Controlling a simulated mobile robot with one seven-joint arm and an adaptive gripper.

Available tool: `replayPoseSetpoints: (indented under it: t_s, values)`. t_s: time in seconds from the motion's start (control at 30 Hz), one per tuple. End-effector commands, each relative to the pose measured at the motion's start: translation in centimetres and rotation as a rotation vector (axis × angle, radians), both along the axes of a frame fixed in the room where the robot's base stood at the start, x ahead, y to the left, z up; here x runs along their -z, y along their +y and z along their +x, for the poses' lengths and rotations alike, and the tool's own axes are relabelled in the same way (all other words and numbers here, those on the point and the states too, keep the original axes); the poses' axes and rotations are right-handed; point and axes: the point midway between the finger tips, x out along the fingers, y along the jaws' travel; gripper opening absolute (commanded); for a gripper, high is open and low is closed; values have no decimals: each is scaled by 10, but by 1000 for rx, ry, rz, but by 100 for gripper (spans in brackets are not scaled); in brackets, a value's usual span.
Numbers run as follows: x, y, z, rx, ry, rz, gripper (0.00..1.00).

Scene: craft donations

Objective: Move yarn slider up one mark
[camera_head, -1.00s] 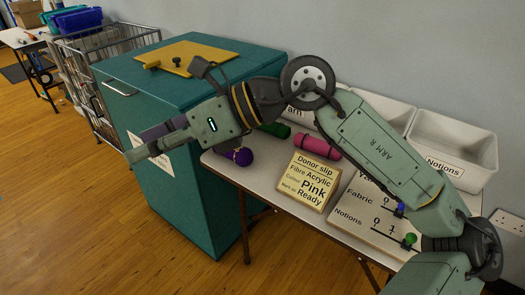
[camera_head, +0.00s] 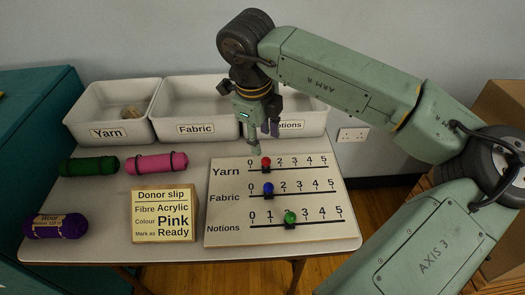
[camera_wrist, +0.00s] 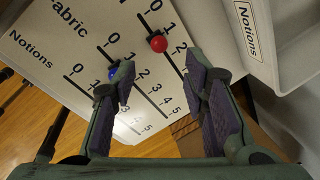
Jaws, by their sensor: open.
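The white slider board (camera_head: 222,232) lies on the table with three scales marked 0 to 5. The red yarn slider (camera_head: 266,162) is at about mark 1 on the top row; it also shows in the wrist view (camera_wrist: 158,43). The blue fabric slider (camera_head: 268,188) is near mark 1, partly behind a finger in the wrist view (camera_wrist: 113,72). The green notions slider (camera_head: 290,217) is around mark 2. My gripper (camera_head: 263,138) is open and empty, pointing down above the board's far edge, close to the red slider. Contact is not visible.
Bins labelled Yarn (camera_head: 75,120), Fabric (camera_head: 172,120) and Notions (camera_head: 318,124) stand behind the board. A donor slip (camera_head: 163,212) reads Acrylic, Pink, Ready. Green (camera_head: 90,166), pink (camera_head: 155,162) and purple (camera_head: 57,226) rolls lie at the left. Cardboard boxes (camera_head: 500,115) stand right.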

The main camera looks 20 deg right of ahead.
Motion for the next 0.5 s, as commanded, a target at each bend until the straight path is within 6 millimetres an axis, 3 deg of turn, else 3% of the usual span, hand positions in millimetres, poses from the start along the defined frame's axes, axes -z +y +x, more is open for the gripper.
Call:
replayPoseSetpoints:
  t_s: [0.3,0.5]
  values:
    - [58,-7,7,-2,2,5,40]
    - [79,-11,10,-3,0,4,40]
